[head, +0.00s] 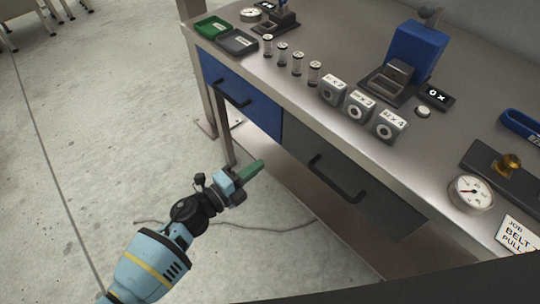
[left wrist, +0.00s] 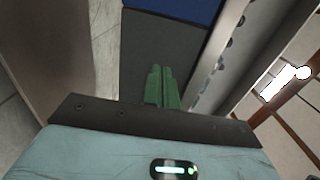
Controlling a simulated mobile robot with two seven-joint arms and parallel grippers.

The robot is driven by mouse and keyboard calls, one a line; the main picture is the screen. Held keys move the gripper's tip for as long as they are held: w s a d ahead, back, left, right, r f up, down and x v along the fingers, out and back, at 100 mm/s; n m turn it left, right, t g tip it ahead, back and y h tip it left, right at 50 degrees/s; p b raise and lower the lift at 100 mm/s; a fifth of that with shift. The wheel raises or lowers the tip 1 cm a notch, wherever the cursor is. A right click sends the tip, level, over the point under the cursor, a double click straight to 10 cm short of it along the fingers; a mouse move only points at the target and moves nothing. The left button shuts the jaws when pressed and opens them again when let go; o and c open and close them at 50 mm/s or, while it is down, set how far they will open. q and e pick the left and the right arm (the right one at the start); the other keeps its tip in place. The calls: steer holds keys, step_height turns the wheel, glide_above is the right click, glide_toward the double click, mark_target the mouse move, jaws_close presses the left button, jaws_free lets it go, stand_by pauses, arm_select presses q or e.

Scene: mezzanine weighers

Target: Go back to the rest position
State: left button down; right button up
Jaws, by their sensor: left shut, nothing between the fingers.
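My left gripper (head: 250,171) is in front of the workbench, below the top's front edge and beside the drawers, over the floor. Its green fingers are together with nothing between them; they also show in the left wrist view (left wrist: 161,88). The blue drawer (head: 240,96) and the grey drawer (head: 350,180) are behind it, both with dark handles. The gripper appears apart from the bench. My right gripper is in neither view.
The bench top (head: 330,55) carries a green tray (head: 211,27), a grey tray (head: 237,42), several small vials, grey boxes, a blue press (head: 415,52) and a gauge (head: 470,194). A thin cable (head: 285,227) lies on the floor. The floor at left (head: 90,130) is clear.

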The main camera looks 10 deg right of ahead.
arm_select(q)
steer(key=v, duration=0.2)
steer(key=shift+s+a, duration=0.25)
steer(key=shift+s, duration=0.05)
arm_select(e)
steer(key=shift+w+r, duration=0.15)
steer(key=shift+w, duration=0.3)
